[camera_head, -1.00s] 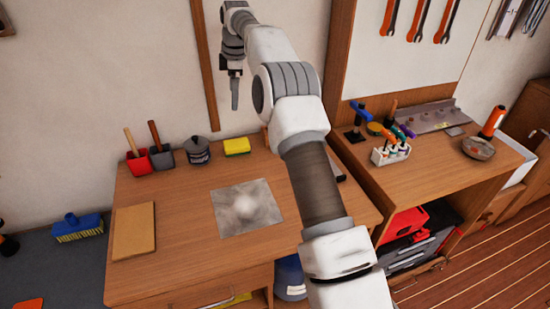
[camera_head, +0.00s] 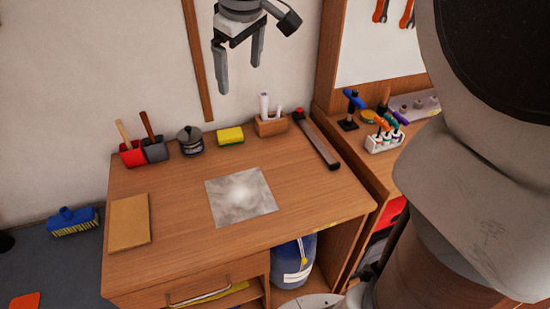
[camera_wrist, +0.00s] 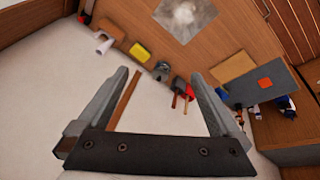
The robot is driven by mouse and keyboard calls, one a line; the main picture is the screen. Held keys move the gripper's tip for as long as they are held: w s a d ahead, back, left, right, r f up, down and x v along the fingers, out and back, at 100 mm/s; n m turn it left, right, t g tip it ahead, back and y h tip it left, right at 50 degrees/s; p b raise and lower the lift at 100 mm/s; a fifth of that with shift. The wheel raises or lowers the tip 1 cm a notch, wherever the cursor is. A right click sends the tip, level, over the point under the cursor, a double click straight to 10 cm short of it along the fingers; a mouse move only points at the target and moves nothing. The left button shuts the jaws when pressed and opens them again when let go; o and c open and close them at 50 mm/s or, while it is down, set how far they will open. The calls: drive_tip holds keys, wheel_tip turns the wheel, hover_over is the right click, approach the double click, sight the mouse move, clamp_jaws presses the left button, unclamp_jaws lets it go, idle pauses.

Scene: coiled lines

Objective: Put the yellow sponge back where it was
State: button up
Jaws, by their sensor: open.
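The yellow sponge (camera_head: 230,136) lies on the wooden desk (camera_head: 180,230) near its back edge, between a dark lidded pot and a small wooden holder. It also shows in the wrist view (camera_wrist: 140,52), on the desk beside the pot. My gripper (camera_head: 240,75) is high in front of the wall, above the back of the desk, well clear of the sponge. Its fingers are apart with nothing between them, as the wrist view (camera_wrist: 152,85) also shows.
The dark pot (camera_head: 190,141), red and grey containers with handles (camera_head: 132,152), and the wooden holder (camera_head: 271,124) line the desk's back. A grey sheet (camera_head: 241,196) lies mid-desk, a tan board (camera_head: 129,222) at left, a long dark bar (camera_head: 318,140) at right. Bare wood surrounds the sheet.

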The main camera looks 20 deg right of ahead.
drive_tip(key=s+f+m, duration=0.3)
drive_tip(key=s+f, duration=0.1)
drive_tip(key=s, duration=0.6)
drive_tip(key=s+f+m+t, duration=0.1)
drive_tip(key=s+f+m, duration=0.2)
drive_tip(key=s, duration=0.7)
drive_tip(key=shift+s+d+f+m, duration=0.2)
drive_tip(key=shift+d+f+m, duration=0.2)
drive_tip(key=shift+f, duration=0.5)
